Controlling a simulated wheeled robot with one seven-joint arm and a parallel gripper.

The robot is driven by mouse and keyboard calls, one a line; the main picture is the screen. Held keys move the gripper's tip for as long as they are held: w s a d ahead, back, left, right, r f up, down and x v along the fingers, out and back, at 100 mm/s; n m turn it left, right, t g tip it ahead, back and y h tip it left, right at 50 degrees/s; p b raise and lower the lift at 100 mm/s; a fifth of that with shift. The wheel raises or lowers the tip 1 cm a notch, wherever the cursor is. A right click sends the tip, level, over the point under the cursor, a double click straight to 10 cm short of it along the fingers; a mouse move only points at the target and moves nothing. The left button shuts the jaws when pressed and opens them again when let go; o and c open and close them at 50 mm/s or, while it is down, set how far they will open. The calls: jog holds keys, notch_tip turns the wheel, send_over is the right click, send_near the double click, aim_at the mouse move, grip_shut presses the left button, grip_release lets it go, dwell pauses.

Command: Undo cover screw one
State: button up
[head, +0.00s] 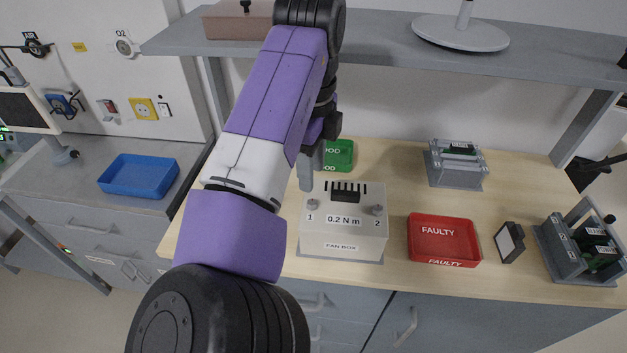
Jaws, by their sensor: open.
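The fan box (344,247) is a white box on a grey base near the front of the wooden bench. Its top carries a "0.2 N m" label and dark vent slots. Cover screw one (313,205) is a grey knob at the left, beside the printed "1". Cover screw two (377,210) is a similar knob at the right, beside the "2". My gripper (307,180) points down just above and slightly left of screw one. Its jaws are open, and I see nothing between them. Whether a fingertip touches the screw is unclear.
A red FAULTY tray (443,256) lies right of the fan box, with a small dark-framed stand (509,242) beyond. A green tray (339,155) sits behind. Grey racks (457,170) stand at the right. A grey shelf (380,42) overhangs the back.

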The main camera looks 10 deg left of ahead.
aim_at(312, 202)
jog(key=shift+f+p, duration=0.55)
jog(key=shift+f, duration=3.2)
grip_shut()
